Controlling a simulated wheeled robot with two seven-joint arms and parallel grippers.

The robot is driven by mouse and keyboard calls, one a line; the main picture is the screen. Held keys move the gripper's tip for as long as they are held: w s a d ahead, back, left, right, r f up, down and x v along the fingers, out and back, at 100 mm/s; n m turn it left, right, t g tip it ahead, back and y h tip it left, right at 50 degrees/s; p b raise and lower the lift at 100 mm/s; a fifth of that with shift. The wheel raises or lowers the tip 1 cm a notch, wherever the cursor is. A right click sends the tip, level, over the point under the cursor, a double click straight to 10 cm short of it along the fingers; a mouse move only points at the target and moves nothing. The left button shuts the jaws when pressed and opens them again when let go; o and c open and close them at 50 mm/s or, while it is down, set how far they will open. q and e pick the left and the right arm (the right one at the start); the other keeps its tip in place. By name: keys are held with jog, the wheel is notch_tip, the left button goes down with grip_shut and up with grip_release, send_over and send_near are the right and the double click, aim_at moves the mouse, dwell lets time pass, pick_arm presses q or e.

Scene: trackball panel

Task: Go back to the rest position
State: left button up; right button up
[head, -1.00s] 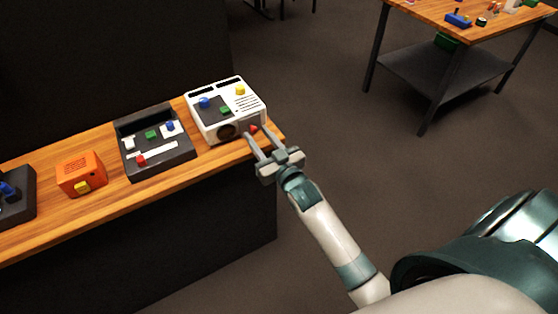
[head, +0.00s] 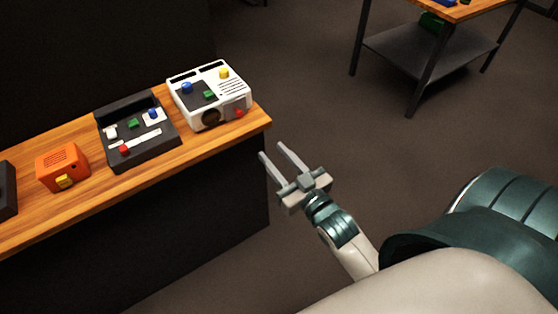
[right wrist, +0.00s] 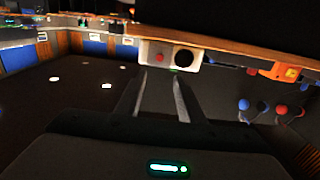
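My right gripper (head: 273,158) is open and empty in the head view, off the right end of the wooden counter and apart from it. Its two fingers point up and left, toward the white box (head: 210,96). The white box has blue, green and yellow controls on top, and a dark round part and a red button on its front. In the right wrist view, the open fingers (right wrist: 158,82) show below the white box (right wrist: 160,54), with a gap between them. My left gripper is not in view.
A dark panel (head: 160,152) with coloured controls and an orange box (head: 62,165) stand on the wooden counter (head: 90,205). A second table with a lower shelf (head: 430,55) stands at the upper right. The floor (head: 310,90) between them is clear.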

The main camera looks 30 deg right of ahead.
jog(key=s+a+f+g, duration=0.2)
jog(key=a+f+g, duration=0.1)
jog(key=f, duration=1.2)
jog(key=s+a+f+g, duration=0.2)
jog(key=s+f+g, duration=0.1)
jog(key=f, duration=1.2)
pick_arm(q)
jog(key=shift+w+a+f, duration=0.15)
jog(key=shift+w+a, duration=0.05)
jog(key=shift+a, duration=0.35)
pick_arm(e)
jog(key=s+a+f+n+g, duration=0.1)
jog(key=s+a+f+g, duration=0.1)
jog(key=s+f, duration=0.5)
jog(key=s+a+f+n+g+y, duration=0.1)
jog(key=s+a+f+g, duration=0.2)
jog(key=s+f, duration=0.5)
notch_tip(320, 180, down, 6)
jog(key=shift+r, duration=0.15)
jog(key=shift+s, duration=0.1)
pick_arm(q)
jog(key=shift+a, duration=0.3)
pick_arm(e)
jog(key=shift+d, duration=0.1)
